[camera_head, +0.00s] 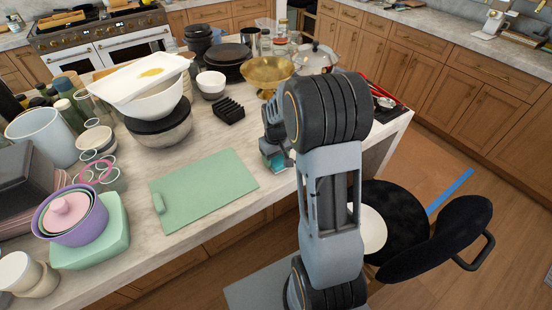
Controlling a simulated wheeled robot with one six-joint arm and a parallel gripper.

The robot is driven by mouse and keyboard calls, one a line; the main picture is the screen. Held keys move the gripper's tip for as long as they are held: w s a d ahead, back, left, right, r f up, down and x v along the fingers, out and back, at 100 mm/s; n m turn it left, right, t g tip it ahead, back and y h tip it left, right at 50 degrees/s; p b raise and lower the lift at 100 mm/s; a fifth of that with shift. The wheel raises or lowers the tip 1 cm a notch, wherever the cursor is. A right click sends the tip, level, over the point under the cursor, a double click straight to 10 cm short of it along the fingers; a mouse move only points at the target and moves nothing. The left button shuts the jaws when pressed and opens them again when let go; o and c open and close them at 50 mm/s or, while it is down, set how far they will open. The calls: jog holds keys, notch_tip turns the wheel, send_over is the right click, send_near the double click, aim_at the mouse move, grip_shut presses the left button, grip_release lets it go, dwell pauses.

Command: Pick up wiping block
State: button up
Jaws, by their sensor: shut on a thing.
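My gripper (273,146) is over the front part of the island counter, right of the green cutting board. It points down and is shut on a small teal block (277,161), which I take to be the wiping block. The block shows only in part below the fingers; my own arm and gripper cover the rest. I cannot tell whether the block still touches the counter (215,143).
The green cutting board (203,188) lies just left of my gripper. A black ribbed rack (228,110), a brass bowl (267,72) and stacked bowls (160,128) stand behind. Pots and cups crowd the left end. A black chair (440,240) stands at right.

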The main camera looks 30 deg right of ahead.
jog(key=shift+r, duration=0.45)
jog(key=s+a+r+b, duration=0.2)
jog(key=s+a+r, duration=0.5)
jog(key=a+r, duration=0.4)
jog(key=shift+a+r, duration=0.4)
jog(key=shift+a, duration=0.15)
jog(key=shift+s, duration=0.1)
